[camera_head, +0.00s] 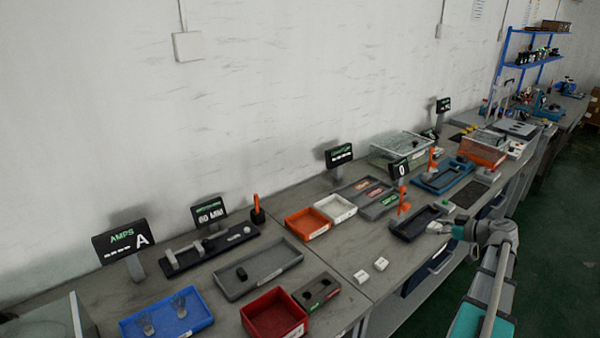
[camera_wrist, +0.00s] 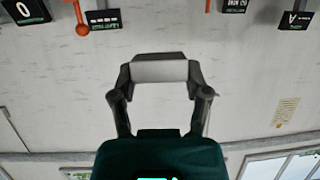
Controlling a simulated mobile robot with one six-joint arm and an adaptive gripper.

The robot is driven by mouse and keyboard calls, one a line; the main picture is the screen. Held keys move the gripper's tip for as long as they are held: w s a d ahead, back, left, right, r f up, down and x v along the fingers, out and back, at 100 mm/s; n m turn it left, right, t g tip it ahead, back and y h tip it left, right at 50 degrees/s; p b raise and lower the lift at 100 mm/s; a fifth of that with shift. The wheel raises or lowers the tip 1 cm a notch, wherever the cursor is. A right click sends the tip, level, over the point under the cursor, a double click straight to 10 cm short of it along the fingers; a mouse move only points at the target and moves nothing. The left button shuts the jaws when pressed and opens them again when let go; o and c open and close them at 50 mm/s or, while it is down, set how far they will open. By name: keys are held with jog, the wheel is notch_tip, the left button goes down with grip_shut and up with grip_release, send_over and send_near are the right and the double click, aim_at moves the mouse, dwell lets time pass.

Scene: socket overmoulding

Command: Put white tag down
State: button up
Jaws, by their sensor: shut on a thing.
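My gripper (camera_wrist: 160,88) is shut on a pale grey-white block, the white tag (camera_wrist: 160,71), which spans between its fingertips in the wrist view. In the head view my gripper (camera_head: 442,228) is at the right, at the front edge of the bench, beside a dark tray (camera_head: 399,235). A small pale piece shows at its tip there. Two other white tags, a left one (camera_head: 361,276) and a right one (camera_head: 381,263), lie on the bench to the left and nearer. Whether the held tag touches anything below is too small to tell.
An orange bin (camera_head: 307,224) and a white bin (camera_head: 335,208) stand behind the loose tags. An orange upright tool (camera_head: 404,207) and a sign (camera_head: 400,168) stand behind the dark tray. Bare bench (camera_head: 350,246) lies around the loose tags.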

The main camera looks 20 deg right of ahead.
jog(key=shift+a, duration=0.1)
jog(key=shift+w+a, duration=0.4)
jog(key=shift+s, duration=0.2)
